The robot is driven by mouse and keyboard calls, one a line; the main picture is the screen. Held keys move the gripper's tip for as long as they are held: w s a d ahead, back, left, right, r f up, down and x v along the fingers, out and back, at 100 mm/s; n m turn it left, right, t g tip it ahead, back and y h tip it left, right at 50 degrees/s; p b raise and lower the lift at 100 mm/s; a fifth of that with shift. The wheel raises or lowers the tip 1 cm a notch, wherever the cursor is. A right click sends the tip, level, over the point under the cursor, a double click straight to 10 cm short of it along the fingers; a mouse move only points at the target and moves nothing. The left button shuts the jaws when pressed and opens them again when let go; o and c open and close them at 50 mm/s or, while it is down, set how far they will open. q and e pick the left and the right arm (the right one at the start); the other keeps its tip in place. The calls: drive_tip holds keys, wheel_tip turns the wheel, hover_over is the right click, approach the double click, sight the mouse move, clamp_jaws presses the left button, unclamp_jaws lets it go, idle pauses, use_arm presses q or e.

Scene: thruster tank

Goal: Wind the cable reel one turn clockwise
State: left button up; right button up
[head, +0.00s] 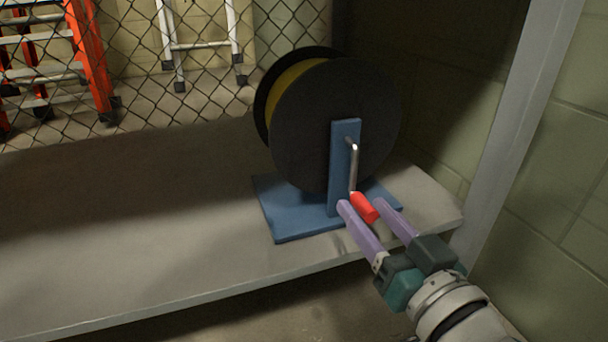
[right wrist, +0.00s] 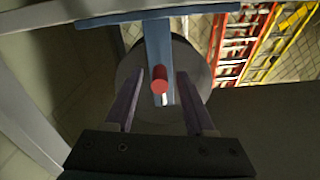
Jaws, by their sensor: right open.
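The cable reel (head: 310,110) stands upright on a blue stand (head: 285,217), with dark round flanges and yellow cable between them. A metal crank (head: 353,165) hangs down from the stand's upright and ends in a red handle (head: 364,208). My right gripper (head: 362,204) is open, with its two purple fingers on either side of the red handle. In the right wrist view the red handle (right wrist: 160,79) sits between the open fingers, with gaps on both sides. Whether a finger touches it cannot be told. My left gripper is not in view.
The stand rests near the right end of a grey shelf (head: 130,230), which is clear to the left. A chain-link fence (head: 200,60) is behind, with orange (head: 92,60) and white (head: 200,45) ladders beyond it. A grey post (head: 515,120) and block wall close off the right.

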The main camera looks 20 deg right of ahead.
drive_tip(key=shift+w, duration=0.85)
clamp_jaws()
idle(0.8)
